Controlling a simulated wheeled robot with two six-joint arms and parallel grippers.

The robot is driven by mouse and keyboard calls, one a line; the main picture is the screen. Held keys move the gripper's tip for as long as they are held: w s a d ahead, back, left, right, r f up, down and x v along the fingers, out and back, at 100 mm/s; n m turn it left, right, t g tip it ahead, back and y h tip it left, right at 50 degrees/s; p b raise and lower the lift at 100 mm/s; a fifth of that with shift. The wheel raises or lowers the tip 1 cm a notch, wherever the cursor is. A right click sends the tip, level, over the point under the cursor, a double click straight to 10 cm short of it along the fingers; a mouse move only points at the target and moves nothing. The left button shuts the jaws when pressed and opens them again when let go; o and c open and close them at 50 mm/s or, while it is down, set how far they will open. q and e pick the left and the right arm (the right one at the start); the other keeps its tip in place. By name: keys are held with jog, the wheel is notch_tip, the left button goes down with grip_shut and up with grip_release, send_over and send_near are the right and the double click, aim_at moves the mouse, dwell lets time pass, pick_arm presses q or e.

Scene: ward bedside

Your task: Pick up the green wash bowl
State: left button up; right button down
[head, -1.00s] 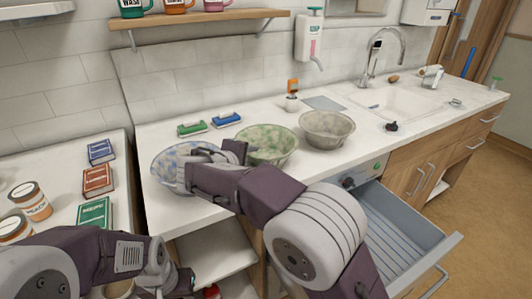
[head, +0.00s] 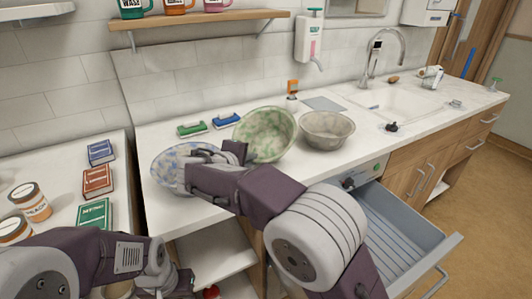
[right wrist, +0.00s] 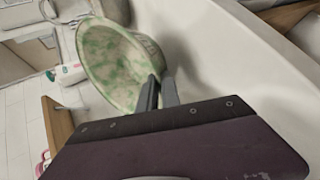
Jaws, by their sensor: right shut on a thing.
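The green wash bowl (head: 268,130), pale with green mottling, is tilted above the counter, its open side facing left and toward me. My right gripper (head: 240,153) is shut on the bowl's near left rim. In the right wrist view the two fingers (right wrist: 158,92) pinch the edge of the bowl (right wrist: 108,65). My left gripper (head: 182,284) is low at the bottom of the head view, away from the bowl; its fingers do not show clearly.
A blue-mottled bowl (head: 168,162) stands left, partly behind my right gripper. A grey-beige bowl (head: 327,128) stands close on the right. An open drawer (head: 410,235) juts out below the counter.

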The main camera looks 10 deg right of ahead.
dwell(0.8)
jog(key=r, duration=0.1)
jog(key=r+p, duration=0.1)
jog(key=r, duration=0.3)
jog(key=shift+d+p, duration=0.3)
jog(key=shift+d, duration=0.05)
jog(key=s+d+r, duration=0.4)
jog(key=d+r, duration=0.2)
jog(key=d, duration=0.4)
jog(key=shift+d, duration=0.2)
